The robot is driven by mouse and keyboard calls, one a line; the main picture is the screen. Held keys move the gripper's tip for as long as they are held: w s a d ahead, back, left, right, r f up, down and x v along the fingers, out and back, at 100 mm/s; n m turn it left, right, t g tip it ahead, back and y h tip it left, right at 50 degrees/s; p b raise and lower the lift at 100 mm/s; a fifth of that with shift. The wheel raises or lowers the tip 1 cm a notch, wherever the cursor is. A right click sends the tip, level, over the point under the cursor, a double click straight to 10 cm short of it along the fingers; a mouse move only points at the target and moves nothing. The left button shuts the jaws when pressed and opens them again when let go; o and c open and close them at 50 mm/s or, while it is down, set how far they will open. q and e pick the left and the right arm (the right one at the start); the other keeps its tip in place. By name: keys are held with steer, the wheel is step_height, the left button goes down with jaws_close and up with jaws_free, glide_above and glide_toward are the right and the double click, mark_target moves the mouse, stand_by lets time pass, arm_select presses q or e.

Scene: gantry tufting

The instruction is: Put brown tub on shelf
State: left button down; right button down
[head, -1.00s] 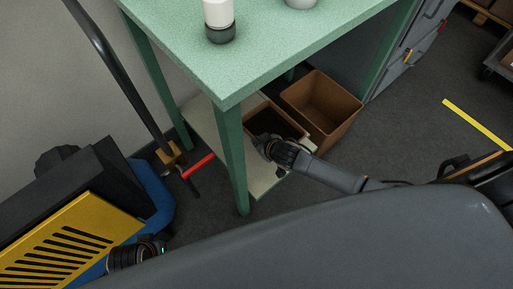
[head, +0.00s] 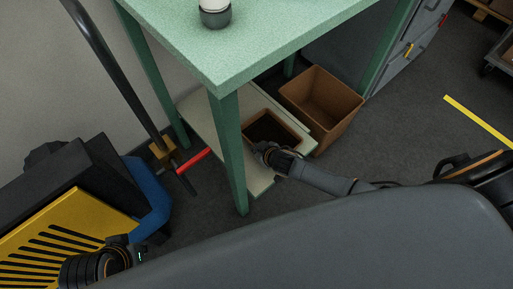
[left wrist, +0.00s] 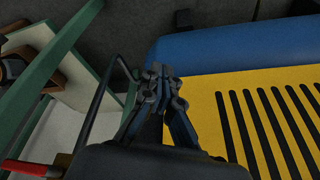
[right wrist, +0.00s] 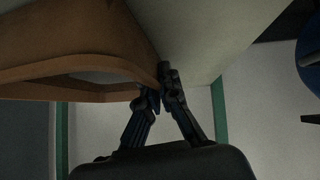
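The brown tub (head: 291,128), open-topped with a dark inside, is at the low pale shelf (head: 201,119) under the green table. It looks upright; whether its base fully rests on the shelf is hidden. My right gripper (head: 263,152) is at its near rim. In the right wrist view the fingers (right wrist: 160,84) are closed about the edge of the tub (right wrist: 90,65), with a finger on each side of the rim. My left gripper (head: 132,246) is beside the yellow slotted panel; its fingers are shut and empty in the left wrist view (left wrist: 160,76).
A larger brown bin (head: 335,118) stands right beside the shelf. The green table leg (head: 230,155) rises close left of my right gripper. A white-and-dark container (head: 215,14) is on the tabletop. The yellow-and-blue machine (head: 60,235) is at left.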

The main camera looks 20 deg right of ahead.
steer(key=shift+f, duration=0.2)
steer(key=c, duration=1.5)
jaws_free()
steer(key=shift+r, duration=0.1)
